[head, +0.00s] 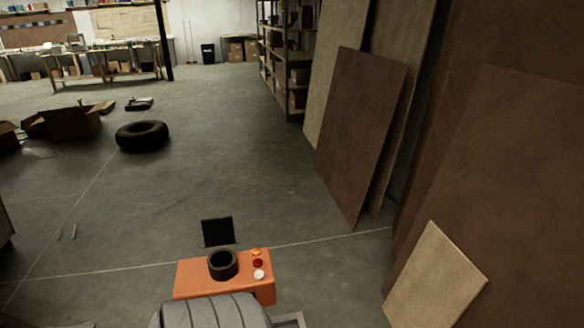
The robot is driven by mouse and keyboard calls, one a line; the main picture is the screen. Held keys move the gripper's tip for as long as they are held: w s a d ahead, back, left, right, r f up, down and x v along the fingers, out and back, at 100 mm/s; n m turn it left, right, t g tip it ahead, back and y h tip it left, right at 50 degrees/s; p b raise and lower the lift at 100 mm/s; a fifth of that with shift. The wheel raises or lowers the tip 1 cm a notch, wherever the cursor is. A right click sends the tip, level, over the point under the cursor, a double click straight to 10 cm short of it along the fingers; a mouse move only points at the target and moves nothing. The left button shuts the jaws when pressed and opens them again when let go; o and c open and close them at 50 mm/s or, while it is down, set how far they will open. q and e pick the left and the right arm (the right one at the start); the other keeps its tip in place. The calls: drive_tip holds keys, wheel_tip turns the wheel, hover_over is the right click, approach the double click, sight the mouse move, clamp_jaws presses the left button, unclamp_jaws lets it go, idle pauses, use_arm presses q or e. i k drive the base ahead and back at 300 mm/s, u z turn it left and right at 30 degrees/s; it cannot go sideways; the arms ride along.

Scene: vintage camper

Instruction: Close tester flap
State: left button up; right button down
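The tester looks like an orange box (194,280) at the bottom centre of the head view. A short black ring or cup (223,264) stands on its top. A dark square flap (218,232) stands nearly upright at the tester's back edge, so it looks open. Its hinge is too small to make out. Three small round knobs or buttons, orange, dark red and white (259,274), sit on the right of the top. Neither of my grippers shows in this view.
A grey ribbed shape (210,313) covers part of the tester's near side; I cannot tell what it is. Boards (360,130) lean along the right, with a small pale panel (435,280) low down. A black tyre (142,136) lies on open floor at left.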

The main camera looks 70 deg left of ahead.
sight(220, 231)
drive_tip(key=i, duration=0.5)
drive_tip(key=u, duration=3.4)
drive_tip(key=i, duration=0.5)
